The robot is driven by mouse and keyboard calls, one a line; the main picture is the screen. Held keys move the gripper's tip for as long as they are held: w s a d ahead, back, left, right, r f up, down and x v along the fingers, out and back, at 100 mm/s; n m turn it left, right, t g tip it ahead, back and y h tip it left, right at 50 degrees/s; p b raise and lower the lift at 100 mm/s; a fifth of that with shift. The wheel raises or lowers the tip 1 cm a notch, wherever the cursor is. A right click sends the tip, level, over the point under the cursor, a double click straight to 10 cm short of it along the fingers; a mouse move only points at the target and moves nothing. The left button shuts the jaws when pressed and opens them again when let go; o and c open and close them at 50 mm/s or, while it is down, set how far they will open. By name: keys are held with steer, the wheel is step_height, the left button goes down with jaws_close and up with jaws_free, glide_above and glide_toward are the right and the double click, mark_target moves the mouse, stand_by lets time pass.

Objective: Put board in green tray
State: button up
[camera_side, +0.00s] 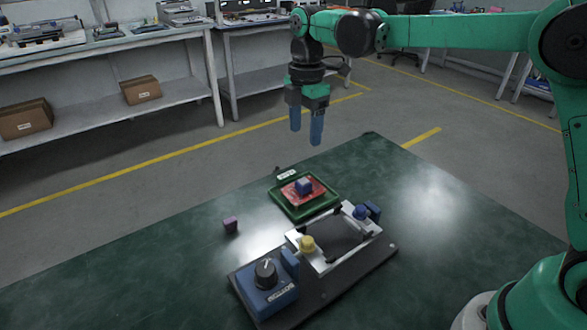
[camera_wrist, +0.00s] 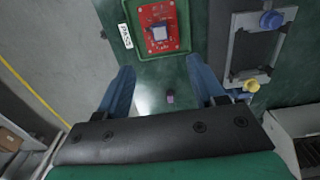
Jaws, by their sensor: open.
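The board (camera_side: 312,196) is a red circuit board with a blue and grey block on it. It lies inside the green tray (camera_side: 290,214) on the dark green table. In the wrist view the red board (camera_wrist: 149,37) lies in the tray (camera_wrist: 184,46) at the top, beyond my fingers. My gripper (camera_side: 306,138) hangs above the table, apart from the tray and higher than it. Its two blue fingers are spread with nothing between them, as the wrist view (camera_wrist: 160,82) also shows.
A dark fixture (camera_side: 340,279) with a silver frame, yellow and blue knobs and a blue dial box (camera_side: 266,290) stands right of and in front of the tray. A small purple block (camera_side: 230,224) lies left of the tray. A white label (camera_side: 286,175) sits behind it.

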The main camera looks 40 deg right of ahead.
steer(key=s+d+m+t, duration=0.1)
steer(key=s+m+t, duration=0.1)
steer(key=s+m, duration=0.2)
steer(key=s+d+m+t, duration=0.1)
steer(key=s+m+t, duration=0.1)
steer(key=s+m, duration=0.3)
steer(key=s+d+m+t, duration=0.1)
steer(key=s+m+t, duration=0.1)
steer(key=s+m, duration=0.3)
steer(key=shift+s+m+t, duration=0.15)
steer(key=shift+m+t, duration=0.25)
steer(key=shift+m, duration=1.2)
steer(key=shift+s+f+m, duration=0.2)
steer(key=shift+s+m, duration=0.05)
steer(key=shift+m, duration=0.15)
